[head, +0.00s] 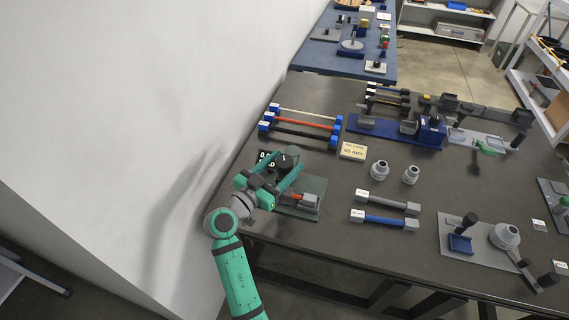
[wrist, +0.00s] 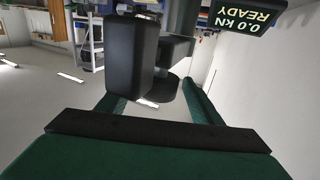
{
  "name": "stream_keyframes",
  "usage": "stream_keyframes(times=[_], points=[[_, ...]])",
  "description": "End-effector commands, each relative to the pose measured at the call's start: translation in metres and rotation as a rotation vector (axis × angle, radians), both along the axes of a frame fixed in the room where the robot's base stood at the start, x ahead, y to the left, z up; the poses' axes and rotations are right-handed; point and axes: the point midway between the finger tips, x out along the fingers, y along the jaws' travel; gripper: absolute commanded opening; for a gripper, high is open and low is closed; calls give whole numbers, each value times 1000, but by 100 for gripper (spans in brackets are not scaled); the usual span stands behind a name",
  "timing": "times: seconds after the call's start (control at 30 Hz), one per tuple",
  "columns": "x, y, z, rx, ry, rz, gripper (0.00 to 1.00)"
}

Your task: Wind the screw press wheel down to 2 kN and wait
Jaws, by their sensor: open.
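The screw press stands at the left end of the dark bench, with its grey-green base plate (head: 312,187) partly behind my gripper. A dark round part (head: 290,153), probably the press wheel, shows just beyond my fingers. The press display (wrist: 247,18) reads 0.0 kN READY in the wrist view. My gripper (head: 284,168) is open at the press. In the wrist view, dark grey press parts (wrist: 130,55) stand between and beyond the two green fingers; I cannot tell whether they touch. A small red piece (head: 298,197) is by the base, partly hidden.
A white wall (head: 150,100) rises close on the left. Right of the press lie two bar samples (head: 385,220), grey fittings (head: 379,170) and a yellowish label block (head: 353,151).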

Motion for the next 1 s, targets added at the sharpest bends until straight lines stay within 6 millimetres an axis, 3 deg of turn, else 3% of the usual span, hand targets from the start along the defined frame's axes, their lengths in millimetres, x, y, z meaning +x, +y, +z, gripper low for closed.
stream_keyframes(times=[0.6,1.0], points=[[-73,60,-1,-1,1,1,60],[-81,65,-1,1,1,-2,60]])
